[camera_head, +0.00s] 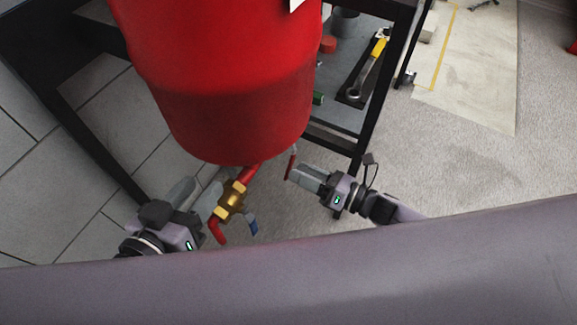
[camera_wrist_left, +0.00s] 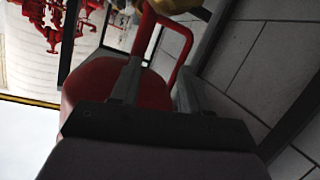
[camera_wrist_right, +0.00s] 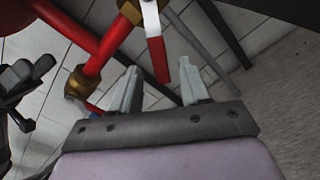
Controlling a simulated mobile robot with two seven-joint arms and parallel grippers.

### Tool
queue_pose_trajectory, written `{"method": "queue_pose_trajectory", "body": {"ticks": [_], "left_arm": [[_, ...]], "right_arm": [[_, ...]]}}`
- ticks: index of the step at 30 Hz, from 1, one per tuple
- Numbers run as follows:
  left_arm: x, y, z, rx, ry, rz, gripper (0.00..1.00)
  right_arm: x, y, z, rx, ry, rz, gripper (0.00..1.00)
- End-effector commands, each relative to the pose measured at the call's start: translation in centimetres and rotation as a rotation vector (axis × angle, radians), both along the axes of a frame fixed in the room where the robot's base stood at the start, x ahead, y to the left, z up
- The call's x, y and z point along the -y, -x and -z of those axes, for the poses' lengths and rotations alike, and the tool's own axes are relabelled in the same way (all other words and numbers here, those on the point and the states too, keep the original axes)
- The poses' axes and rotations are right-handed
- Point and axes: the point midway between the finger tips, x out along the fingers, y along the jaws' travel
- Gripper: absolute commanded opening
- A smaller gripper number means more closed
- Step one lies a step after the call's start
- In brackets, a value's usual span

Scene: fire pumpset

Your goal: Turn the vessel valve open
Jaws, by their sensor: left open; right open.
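The red vessel (camera_head: 235,90) hangs in the middle of the head view. Below it a red pipe carries a brass valve body (camera_head: 230,200) with a blue handle (camera_head: 252,226). A lever with a red grip (camera_head: 291,166) stands right of the pipe, and in the right wrist view the red grip (camera_wrist_right: 158,60) shows between the finger lines. My right gripper (camera_head: 298,173) is open beside that lever; contact cannot be told. My left gripper (camera_head: 198,194) is open just left of the brass valve body. The left wrist view shows a bent red pipe (camera_wrist_left: 146,35) near its fingers.
A dark metal frame stands around the vessel, with a leg (camera_head: 368,120) behind my right gripper. A shelf (camera_head: 345,45) holds a yellow-handled tool (camera_head: 368,62) and small items. Carpet at the right is open; grey tiles lie at the left.

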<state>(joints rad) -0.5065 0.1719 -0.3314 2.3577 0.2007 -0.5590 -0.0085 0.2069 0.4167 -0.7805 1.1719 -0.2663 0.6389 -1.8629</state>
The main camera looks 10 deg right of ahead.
Motion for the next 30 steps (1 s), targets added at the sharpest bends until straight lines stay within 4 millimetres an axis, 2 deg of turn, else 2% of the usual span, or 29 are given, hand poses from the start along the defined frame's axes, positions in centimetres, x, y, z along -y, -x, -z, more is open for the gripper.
{"method": "queue_pose_trajectory", "body": {"ticks": [3, 7, 17, 18, 22, 30], "left_arm": [[-0.3, 0.2, 0.3, 0.024, -0.018, -0.004, 0.46], [-0.6, 0.3, -0.2, 0.052, -0.039, -0.006, 0.46], [-0.8, 0.4, -0.5, 0.066, -0.046, -0.007, 0.46], [-0.8, 0.4, -0.5, 0.066, -0.045, -0.007, 0.46], [-0.8, 0.4, -0.5, 0.066, -0.046, -0.008, 0.46], [-0.8, 0.4, -0.5, 0.062, -0.043, -0.009, 0.46]], "right_arm": [[-1.6, -1.1, 0.2, 0.001, -0.002, -0.001, 0.46], [-2.6, -1.9, 0.1, -0.001, -0.001, 0.001, 0.46], [-3.1, -2.3, 0.0, -0.003, -0.001, 0.002, 0.46], [-3.1, -2.3, 0.0, -0.003, -0.001, 0.002, 0.42], [-3.1, -2.3, 0.0, -0.003, -0.001, 0.002, 0.00], [-3.1, -2.2, -0.1, -0.010, -0.007, 0.002, 0.00]]}}
